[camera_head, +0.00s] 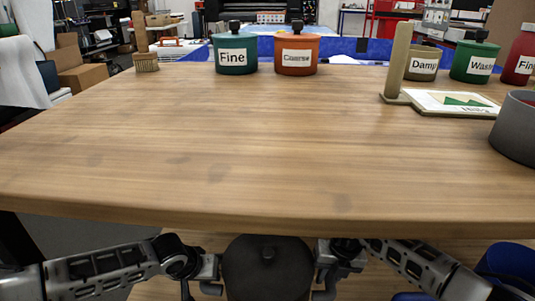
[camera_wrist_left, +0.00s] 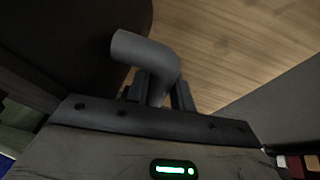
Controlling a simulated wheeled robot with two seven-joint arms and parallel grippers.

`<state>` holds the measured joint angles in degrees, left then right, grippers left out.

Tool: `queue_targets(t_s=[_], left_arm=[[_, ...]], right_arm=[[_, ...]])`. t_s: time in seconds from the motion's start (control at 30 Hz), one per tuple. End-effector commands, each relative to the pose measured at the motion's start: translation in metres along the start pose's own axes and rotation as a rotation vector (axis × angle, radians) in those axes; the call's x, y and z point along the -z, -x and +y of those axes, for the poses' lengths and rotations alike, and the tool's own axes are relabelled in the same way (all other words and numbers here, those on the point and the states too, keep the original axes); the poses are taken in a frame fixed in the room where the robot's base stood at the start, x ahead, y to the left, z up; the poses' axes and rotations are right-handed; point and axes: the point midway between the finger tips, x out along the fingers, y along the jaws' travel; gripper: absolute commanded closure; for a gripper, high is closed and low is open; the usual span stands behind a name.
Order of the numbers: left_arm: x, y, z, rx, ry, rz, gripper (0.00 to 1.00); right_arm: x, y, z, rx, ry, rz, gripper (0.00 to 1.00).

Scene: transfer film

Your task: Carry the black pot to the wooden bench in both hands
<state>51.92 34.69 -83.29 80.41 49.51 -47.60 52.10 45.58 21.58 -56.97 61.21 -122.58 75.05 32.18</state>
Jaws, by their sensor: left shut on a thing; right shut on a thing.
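The black pot (camera_head: 268,270) with a knobbed dark lid is at the bottom middle of the head view, in front of the wooden bench's (camera_head: 270,150) near edge. My left gripper (camera_head: 211,287) is at the pot's left side, shut on its handle. In the left wrist view the bent grey handle (camera_wrist_left: 146,50) rises between the fingers of my left gripper (camera_wrist_left: 160,92). My right gripper (camera_head: 325,292) is at the pot's right side, shut on it; the contact is partly cut off by the frame's lower edge.
The bench's near and middle areas are clear. A green "Fine" canister (camera_head: 235,54), an orange canister (camera_head: 296,54) and a brush (camera_head: 145,62) stand along its back. A stand with a picture board (camera_head: 450,103) and a grey round container (camera_head: 516,135) are at right.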

Motion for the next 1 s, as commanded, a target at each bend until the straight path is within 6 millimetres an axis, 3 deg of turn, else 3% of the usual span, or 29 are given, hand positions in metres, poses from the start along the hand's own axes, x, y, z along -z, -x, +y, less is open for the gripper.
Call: queue_targets(t_s=[0.27, 1.0], left_arm=[[0.008, 0.015, 0.003, -0.004, 0.001, 0.011, 1.00], [0.020, 0.090, 0.018, -0.002, 0.000, 0.012, 1.00]], right_arm=[[-0.001, 0.017, 0.003, -0.004, 0.001, -0.010, 1.00], [0.015, 0.091, 0.015, -0.004, 0.001, -0.013, 1.00]])
